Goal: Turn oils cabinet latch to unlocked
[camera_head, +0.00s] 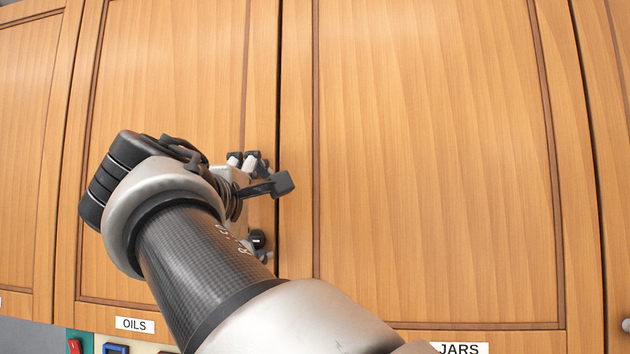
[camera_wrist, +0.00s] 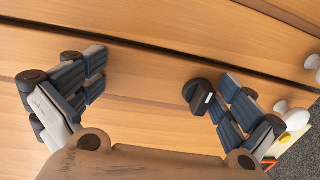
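The oils cabinet door (camera_head: 185,70) is a wooden panel above the "OILS" label (camera_head: 135,325). In the wrist view a black round latch knob (camera_wrist: 199,94) with a small white mark sits on the wood. My gripper (camera_wrist: 155,82) is open, its two fingers spread wide near the door face. The latch lies between the fingers, close to the right fingertip; I cannot tell whether they touch. In the head view my gripper (camera_head: 262,203) is at the oils door's right edge, and a small dark knob (camera_head: 258,239) shows beside its lower finger.
The jars cabinet door (camera_head: 430,150) is shut to the right, above the "JARS" label (camera_head: 460,349). White knobs (camera_wrist: 281,106) show at the wrist view's right. A red switch (camera_head: 74,346) is at the lower left. The space before the jars door is mostly clear.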

